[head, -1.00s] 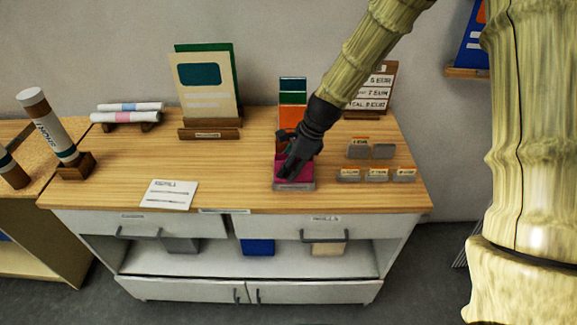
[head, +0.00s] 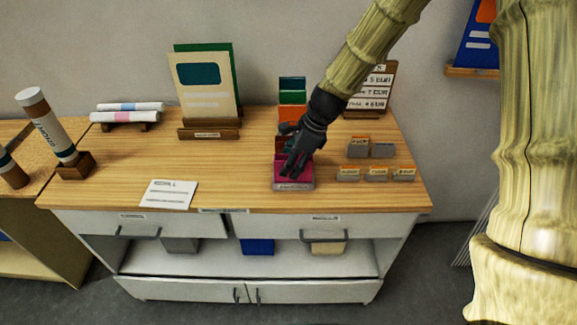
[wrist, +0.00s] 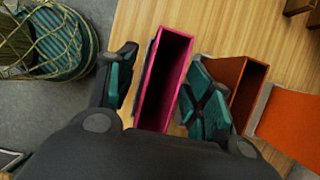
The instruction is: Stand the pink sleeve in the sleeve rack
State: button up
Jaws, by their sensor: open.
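The pink sleeve (head: 293,172) stands upright at the front of a row of coloured sleeves on the wooden counter, its base in a grey holder (head: 293,186) that I take to be the front of the sleeve rack. In the wrist view the pink sleeve (wrist: 163,80) shows its open, hollow top. My gripper (head: 297,162) is over it, pointing down. In the wrist view my gripper (wrist: 160,95) is open, with one finger on each side of the sleeve. Whether the fingers touch it cannot be told. The sleeve's lower part is hidden in the wrist view.
An orange-brown sleeve (wrist: 245,90) stands close beside the right finger. Behind are an orange sleeve (head: 291,114), a green and a blue one. Small card holders (head: 376,174) lie to the right, a price sign (head: 377,88) behind. The counter's left middle (head: 235,165) is mostly clear.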

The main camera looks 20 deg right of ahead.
jog(key=v, duration=1)
jog(key=shift+d+f, duration=0.1)
